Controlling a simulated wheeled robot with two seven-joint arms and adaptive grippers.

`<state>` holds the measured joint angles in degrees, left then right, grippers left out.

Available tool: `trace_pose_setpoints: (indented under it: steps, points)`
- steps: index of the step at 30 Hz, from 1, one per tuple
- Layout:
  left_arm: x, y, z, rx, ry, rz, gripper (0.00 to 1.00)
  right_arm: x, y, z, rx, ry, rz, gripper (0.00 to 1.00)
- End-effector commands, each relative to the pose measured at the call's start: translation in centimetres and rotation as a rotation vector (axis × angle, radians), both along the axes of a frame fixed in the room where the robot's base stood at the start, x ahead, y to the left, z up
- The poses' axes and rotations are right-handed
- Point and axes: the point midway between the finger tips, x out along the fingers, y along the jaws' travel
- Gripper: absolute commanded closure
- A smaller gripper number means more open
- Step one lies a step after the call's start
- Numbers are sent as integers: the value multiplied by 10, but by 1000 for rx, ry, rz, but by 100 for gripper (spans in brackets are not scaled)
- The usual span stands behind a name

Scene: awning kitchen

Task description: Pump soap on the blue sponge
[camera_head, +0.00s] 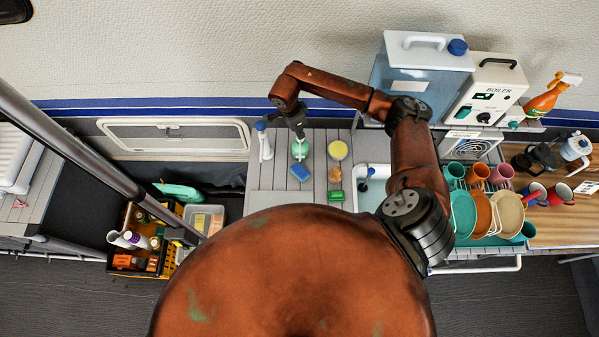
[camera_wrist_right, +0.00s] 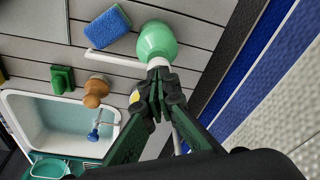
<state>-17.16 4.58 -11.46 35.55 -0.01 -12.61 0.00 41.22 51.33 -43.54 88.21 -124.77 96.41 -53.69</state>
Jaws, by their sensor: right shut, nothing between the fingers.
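The blue sponge (camera_head: 300,172) lies on the grey slatted counter, just in front of the green soap bottle (camera_head: 301,153). In the right wrist view the blue sponge (camera_wrist_right: 108,30) lies beside the round green bottle (camera_wrist_right: 157,42). A long white spout (camera_wrist_right: 112,58) reaches from the bottle's white top toward the sponge. My right gripper (camera_head: 299,136) is above the bottle, pointing down. In the wrist view its closed fingertips (camera_wrist_right: 158,76) are at the white pump top and cover part of it; I cannot tell whether they touch. My left gripper is not in view.
A white bottle with a blue cap (camera_head: 262,141) stands left of the soap. A yellow round item (camera_head: 337,150), a wooden-knobbed brush (camera_head: 334,174) and a green sponge (camera_head: 336,196) are to the right. The wall is close behind.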

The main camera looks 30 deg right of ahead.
Motion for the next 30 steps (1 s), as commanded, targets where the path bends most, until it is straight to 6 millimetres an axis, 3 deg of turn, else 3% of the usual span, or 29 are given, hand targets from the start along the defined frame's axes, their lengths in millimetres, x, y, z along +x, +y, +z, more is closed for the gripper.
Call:
trace_pose_setpoints:
  steps: [10,30]
  points:
    - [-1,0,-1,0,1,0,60,-1,0,-2,-1,2,1,100]
    - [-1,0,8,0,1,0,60,-1,0,28,0,2,0,100]
